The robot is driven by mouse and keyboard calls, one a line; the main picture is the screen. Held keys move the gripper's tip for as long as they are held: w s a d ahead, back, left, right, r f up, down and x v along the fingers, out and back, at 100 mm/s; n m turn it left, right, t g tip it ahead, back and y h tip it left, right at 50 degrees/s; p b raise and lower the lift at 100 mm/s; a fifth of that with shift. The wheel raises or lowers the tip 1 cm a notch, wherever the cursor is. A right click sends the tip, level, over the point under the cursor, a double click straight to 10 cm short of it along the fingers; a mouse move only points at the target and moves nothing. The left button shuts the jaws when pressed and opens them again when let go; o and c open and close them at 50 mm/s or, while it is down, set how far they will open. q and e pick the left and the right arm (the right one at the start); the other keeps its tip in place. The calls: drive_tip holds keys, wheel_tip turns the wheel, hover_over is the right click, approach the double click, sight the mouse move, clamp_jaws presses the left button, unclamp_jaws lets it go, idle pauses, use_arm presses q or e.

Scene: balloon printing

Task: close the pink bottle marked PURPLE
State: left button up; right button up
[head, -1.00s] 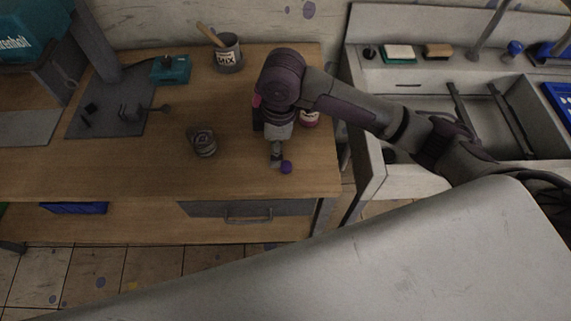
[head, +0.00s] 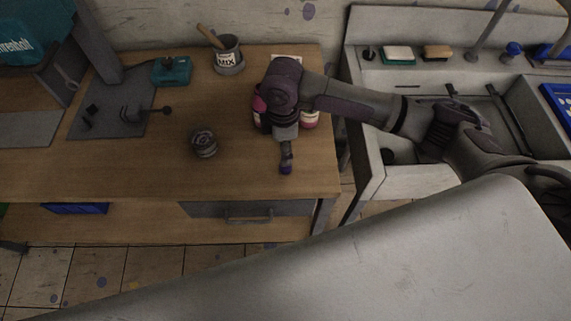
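My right gripper (head: 286,164) points down over the front right of the wooden table, at a small round purple piece (head: 285,171), perhaps a cap. The fingers partly cover this piece; I cannot tell whether they are open or shut on it. Behind the gripper, pink shows on both sides of my wrist: a pink item (head: 258,103) at its left and a pink and white bottle (head: 310,119) at its right. My arm hides much of both, and no marking PURPLE can be read. My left gripper is not in view.
A grey ridged jar-like object (head: 204,144) stands left of the gripper on the table (head: 150,180). A pot marked MIX (head: 229,58) with a wooden handle stands at the back. A sink (head: 425,165) is at the right. The table's front middle is clear.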

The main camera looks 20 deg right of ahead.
sight(286, 168)
drive_tip(key=shift+f, duration=1.5)
drive_tip(key=shift+f+p, duration=0.35)
drive_tip(key=shift+p, duration=0.05)
drive_tip(key=f, duration=0.1)
drive_tip(key=f+p, duration=0.1)
drive_tip(key=f, duration=0.1)
drive_tip(key=shift+s+d+f, duration=0.2)
drive_tip(key=shift+f, duration=0.55)
drive_tip(key=c, duration=0.8)
